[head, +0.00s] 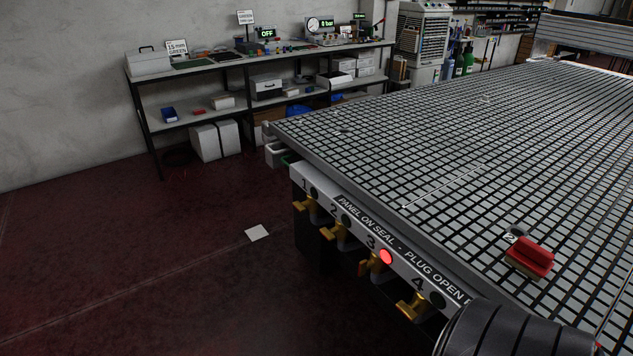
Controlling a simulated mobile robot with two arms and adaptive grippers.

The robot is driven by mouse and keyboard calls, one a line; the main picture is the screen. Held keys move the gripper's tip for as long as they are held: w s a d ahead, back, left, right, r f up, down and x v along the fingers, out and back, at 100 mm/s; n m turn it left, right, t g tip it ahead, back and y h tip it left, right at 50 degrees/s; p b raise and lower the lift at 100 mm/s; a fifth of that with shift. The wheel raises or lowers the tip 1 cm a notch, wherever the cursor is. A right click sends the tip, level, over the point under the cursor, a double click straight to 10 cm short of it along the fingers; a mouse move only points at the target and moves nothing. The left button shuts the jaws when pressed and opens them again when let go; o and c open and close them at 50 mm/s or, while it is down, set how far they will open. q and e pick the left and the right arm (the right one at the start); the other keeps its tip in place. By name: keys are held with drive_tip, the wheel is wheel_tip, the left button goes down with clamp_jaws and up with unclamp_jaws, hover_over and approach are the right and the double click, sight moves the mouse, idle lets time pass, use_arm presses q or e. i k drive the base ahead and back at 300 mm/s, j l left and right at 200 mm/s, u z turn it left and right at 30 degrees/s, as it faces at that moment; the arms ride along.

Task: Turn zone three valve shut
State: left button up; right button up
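The zone three valve (374,263) is a yellow handle under the number 3 on the front panel (330,198) of the grid table. The round lamp (386,257) beside the 3 glows red. The handle's exact turn angle is too small to tell. Similar yellow valves sit under number 1 (304,204), number 2 (338,232) and number 4 (411,307), with dark lamps beside them. Neither gripper is in view, and nothing touches the valves. A dark ribbed part of my own arm fills the lower right corner and covers the panel's right end.
The grid table (470,150) stretches to the back right. A red block (530,256) sits near its front, beside a small label marked 2. A bench (230,60) with instruments stands along the wall. A white sheet (257,233) lies on the otherwise clear floor left of the panel.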

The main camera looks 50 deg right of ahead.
sight(363, 266)
drive_tip(key=i+j+z, duration=0.1)
drive_tip(key=i+z, duration=0.4)
drive_tip(key=i+j+z, duration=0.3)
drive_tip(key=i+z, duration=0.2)
drive_tip(key=i+j+z, duration=0.5)
drive_tip(key=k+l, duration=0.05)
drive_tip(key=k, duration=0.05)
